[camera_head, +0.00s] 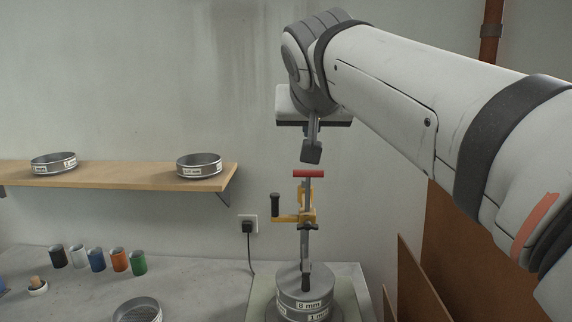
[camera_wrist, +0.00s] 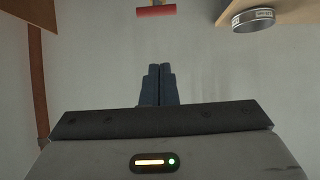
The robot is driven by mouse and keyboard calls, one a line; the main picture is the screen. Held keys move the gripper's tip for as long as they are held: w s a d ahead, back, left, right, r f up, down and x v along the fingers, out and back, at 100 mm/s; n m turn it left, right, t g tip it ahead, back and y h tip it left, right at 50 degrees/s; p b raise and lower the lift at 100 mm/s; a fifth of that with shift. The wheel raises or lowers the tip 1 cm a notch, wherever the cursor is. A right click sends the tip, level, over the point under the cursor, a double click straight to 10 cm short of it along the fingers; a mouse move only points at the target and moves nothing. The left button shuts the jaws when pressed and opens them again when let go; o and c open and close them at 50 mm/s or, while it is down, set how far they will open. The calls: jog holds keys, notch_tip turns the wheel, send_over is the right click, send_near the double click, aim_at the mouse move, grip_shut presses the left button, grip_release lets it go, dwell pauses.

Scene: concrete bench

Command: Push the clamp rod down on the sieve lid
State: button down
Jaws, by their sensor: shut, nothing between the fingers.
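The clamp rod (camera_head: 308,196) stands upright with a red crossbar handle (camera_head: 309,173) on top, held in a yellow clamp body (camera_head: 298,216) with a black side knob. The red handle also shows at the top of the wrist view (camera_wrist: 156,11). Below the rod, the sieve lid (camera_head: 288,272) tops a stack of sieves (camera_head: 302,305) labelled 8 mm and 1 mm. My gripper (camera_head: 311,152) is shut and empty, a little above the red handle and apart from it. Its closed fingers show in the wrist view (camera_wrist: 159,84).
A wooden shelf (camera_head: 120,180) at left holds two sieves (camera_head: 55,163) (camera_head: 199,166). Several coloured jars (camera_head: 96,259) and another sieve (camera_head: 138,310) stand on the bench (camera_head: 195,275). A wall socket (camera_head: 248,225) with a cable is behind. Brown panels (camera_head: 412,275) stand at right.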

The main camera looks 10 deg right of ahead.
jog(key=p, duration=0.2)
send_over(308, 171)
jog(key=s, duration=0.3)
notch_tip(308, 171, down, 5)
jog(key=f, duration=0.2)
jog(key=w+f, duration=0.1)
jog(key=f, duration=0.1)
jog(key=shift+a+f, duration=0.1)
jog(key=shift+a, duration=0.1)
jog(key=shift+s+f+b, duration=0.1)
jog(key=shift+f+b, duration=0.45)
jog(key=shift+b, duration=0.4)
